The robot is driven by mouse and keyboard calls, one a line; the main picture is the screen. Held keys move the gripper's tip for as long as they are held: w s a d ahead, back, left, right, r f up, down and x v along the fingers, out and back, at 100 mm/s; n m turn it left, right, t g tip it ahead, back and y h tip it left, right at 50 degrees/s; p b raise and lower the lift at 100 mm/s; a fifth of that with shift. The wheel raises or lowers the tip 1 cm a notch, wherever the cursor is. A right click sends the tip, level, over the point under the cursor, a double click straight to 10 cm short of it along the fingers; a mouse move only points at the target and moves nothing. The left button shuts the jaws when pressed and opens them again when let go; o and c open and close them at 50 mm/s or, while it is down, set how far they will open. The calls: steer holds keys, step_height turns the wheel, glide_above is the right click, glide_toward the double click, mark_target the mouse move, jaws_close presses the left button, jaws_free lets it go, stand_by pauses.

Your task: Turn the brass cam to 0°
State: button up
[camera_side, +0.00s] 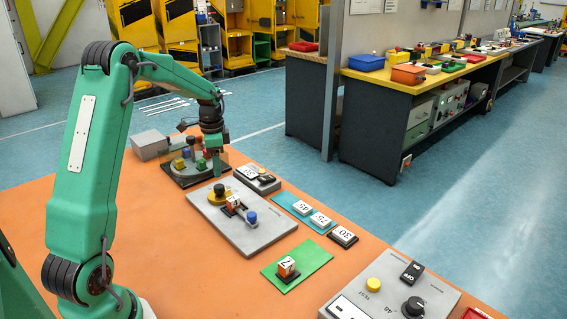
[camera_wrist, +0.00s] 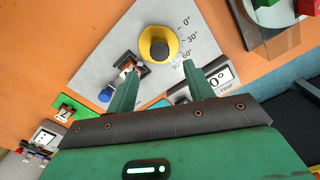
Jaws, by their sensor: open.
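The brass cam (camera_side: 219,194) is a yellow disc under a dark round knob on the grey plate (camera_side: 255,236). In the wrist view the cam (camera_wrist: 158,45) sits beside printed marks including 0°, 30° and 60°. Its exact angle is hard to read. My gripper (camera_side: 209,165) is open and empty, above and behind the plate in the side view. In the wrist view its green fingers (camera_wrist: 157,68) are spread, with the cam beyond the tips and apart from them. A blue-knobbed slider (camera_wrist: 106,94) with a numbered block (camera_wrist: 127,68) is on the same plate.
A dark base with coloured knobs (camera_side: 187,172) lies below my gripper. Beside the plate are a display box labelled TRIP (camera_wrist: 218,78), number tiles (camera_side: 320,219), and a green mat (camera_side: 305,257) with a numbered block. A control panel (camera_side: 390,296) stands at the front right.

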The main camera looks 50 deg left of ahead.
mark_target(219, 186)
steer(key=shift+f, duration=3.85)
steer(key=c, duration=1)
